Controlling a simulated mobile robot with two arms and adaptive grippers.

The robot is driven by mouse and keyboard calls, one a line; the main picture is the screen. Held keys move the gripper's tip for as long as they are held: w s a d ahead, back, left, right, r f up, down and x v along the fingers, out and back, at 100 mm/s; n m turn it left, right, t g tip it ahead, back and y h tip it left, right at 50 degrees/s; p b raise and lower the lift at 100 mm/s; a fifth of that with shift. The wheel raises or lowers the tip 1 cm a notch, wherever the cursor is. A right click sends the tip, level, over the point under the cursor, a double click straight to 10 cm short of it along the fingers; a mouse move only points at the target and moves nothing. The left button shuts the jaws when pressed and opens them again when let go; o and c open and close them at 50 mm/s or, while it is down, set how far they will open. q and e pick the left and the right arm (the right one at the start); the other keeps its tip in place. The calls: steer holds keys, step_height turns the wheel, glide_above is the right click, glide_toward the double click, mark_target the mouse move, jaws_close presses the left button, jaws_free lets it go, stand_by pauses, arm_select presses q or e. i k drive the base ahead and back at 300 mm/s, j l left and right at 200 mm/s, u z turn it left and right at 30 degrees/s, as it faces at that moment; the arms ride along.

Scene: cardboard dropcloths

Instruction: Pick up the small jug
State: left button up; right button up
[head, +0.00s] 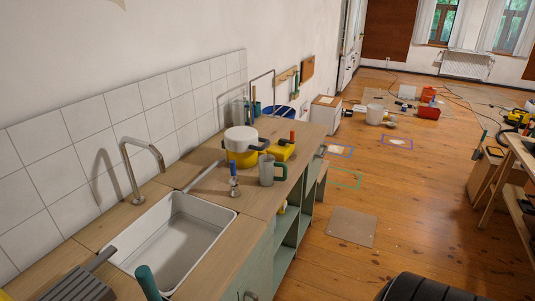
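A small grey jug (267,170) with a dark green handle stands upright on the wooden counter (225,164), near its front edge, right of the sink. It stands in front of a yellow and white pot (241,148) with a dark handle. I see neither of my grippers in the head view.
The white sink (180,238) takes up the near counter. A yellow box-like item (281,150) with a red upright piece sits behind the jug. A dark rounded shape fills the bottom right edge.

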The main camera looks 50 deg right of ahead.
mark_target(266, 164)
steer(key=l+z, duration=0.1)
steer(key=z, duration=0.35)
steer(key=l+z, duration=0.1)
steer(key=z, duration=0.4)
steer(key=l+z, duration=0.1)
steer(key=z, duration=0.35)
steer(key=i+z, duration=0.05)
